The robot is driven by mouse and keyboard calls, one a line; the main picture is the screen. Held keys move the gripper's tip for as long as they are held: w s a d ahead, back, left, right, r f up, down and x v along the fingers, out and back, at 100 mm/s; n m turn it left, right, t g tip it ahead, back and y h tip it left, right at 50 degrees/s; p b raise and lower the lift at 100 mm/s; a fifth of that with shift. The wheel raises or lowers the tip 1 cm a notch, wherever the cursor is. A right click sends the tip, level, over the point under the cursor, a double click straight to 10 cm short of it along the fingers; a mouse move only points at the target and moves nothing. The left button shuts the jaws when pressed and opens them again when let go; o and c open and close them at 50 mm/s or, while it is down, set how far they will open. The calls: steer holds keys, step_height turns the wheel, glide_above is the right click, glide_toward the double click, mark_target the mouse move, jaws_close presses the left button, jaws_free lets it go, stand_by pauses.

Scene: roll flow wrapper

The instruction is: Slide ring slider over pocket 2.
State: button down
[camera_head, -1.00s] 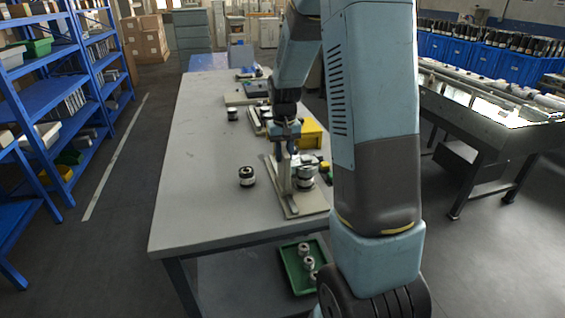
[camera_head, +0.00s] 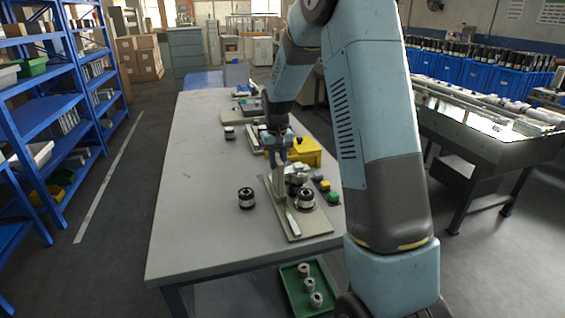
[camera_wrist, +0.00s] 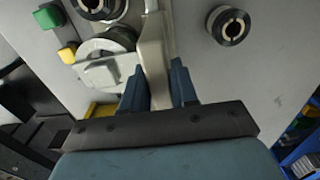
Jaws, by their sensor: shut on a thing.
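The cream fixture (camera_head: 312,232) stands near the table's front right, with a pale rail (camera_head: 292,222) along it. My gripper (camera_head: 279,158) reaches down at the fixture's far part. In the wrist view my gripper (camera_wrist: 156,78) is shut on the cream upright part of the ring slider (camera_wrist: 108,73). The slider's grey arm reaches left, at the edge of a round silver pocket part (camera_wrist: 105,44); exact alignment is unclear. The nearer round pocket part (camera_head: 305,199) is uncovered; it also shows in the wrist view (camera_wrist: 99,6). Pocket numbers are not readable.
A loose black-and-silver roll (camera_head: 246,198) stands left of the fixture. Green and yellow buttons (camera_head: 328,191) lie to its right. A yellow box (camera_head: 306,152) is behind. A green tray (camera_head: 308,288) with several silver parts is below the front edge. The table's left side is clear.

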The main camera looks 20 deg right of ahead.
steer(key=c, duration=1)
jaws_free()
steer(key=shift+o, duration=0.2)
step_height(320, 180, up, 14)
steer(key=shift+f, duration=0.15)
